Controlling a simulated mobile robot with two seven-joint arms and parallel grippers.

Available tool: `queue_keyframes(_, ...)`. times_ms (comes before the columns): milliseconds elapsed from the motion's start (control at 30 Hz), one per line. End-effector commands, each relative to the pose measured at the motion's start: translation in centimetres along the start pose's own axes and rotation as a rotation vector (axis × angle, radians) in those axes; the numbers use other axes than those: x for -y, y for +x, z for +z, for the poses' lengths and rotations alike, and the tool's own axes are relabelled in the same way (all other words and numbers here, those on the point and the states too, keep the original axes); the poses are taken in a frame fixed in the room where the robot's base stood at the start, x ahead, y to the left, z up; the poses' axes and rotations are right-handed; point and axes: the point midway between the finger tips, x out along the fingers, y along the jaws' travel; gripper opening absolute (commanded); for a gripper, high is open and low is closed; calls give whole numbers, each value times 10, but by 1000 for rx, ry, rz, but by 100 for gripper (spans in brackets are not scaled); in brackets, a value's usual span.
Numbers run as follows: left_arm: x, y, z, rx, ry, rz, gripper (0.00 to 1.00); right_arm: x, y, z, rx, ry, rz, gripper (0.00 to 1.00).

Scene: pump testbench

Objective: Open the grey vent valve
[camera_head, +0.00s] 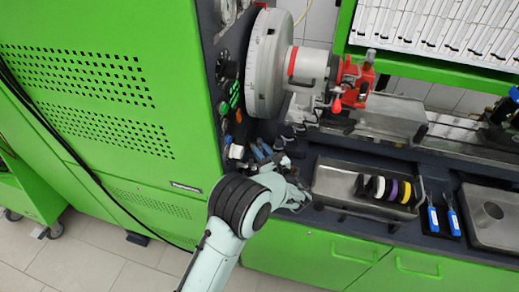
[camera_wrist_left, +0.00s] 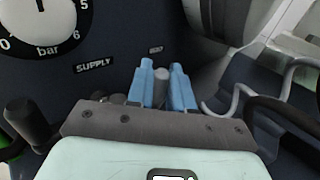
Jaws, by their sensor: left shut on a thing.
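My left gripper (camera_head: 262,150) reaches up to the dark side panel of the green bench, its blue fingertips close to the panel. In the left wrist view the two blue fingers (camera_wrist_left: 162,88) are closed around a short grey cylindrical piece, which looks like the handle of the grey vent valve (camera_wrist_left: 160,90). Only its rounded end shows between the fingers; the rest of the valve is hidden. A small label above it is too small to read. How far the valve is turned cannot be told. My right gripper is not in view.
A pressure gauge (camera_wrist_left: 42,22) marked bar and a black knob (camera_wrist_left: 28,122) are left of the fingers. Looping hoses (camera_wrist_left: 285,110) lie close on the right. A large grey wheel (camera_head: 268,62) stands above, and a metal tray (camera_head: 335,183) with coloured rings is to the right.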

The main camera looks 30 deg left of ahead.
Motion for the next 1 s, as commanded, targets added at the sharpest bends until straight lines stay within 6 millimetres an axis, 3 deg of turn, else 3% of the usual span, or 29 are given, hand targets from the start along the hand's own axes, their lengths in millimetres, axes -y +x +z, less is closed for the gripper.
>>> queue_keyframes(300, 14, -5, 4, 3, -1, 196, 0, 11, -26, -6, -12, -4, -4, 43)
queue_keyframes(667, 14, -6, 2, 0, -1, 219, 0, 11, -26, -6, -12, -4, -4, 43)
queue_keyframes(700, 14, -6, 2, 0, -1, 219, 24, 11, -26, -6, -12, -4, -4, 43)
queue_keyframes(767, 14, -6, 2, 0, -2, 220, 38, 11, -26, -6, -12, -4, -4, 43)
queue_keyframes(1000, 14, -6, 1, -1, -1, 220, 38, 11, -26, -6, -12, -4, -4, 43)
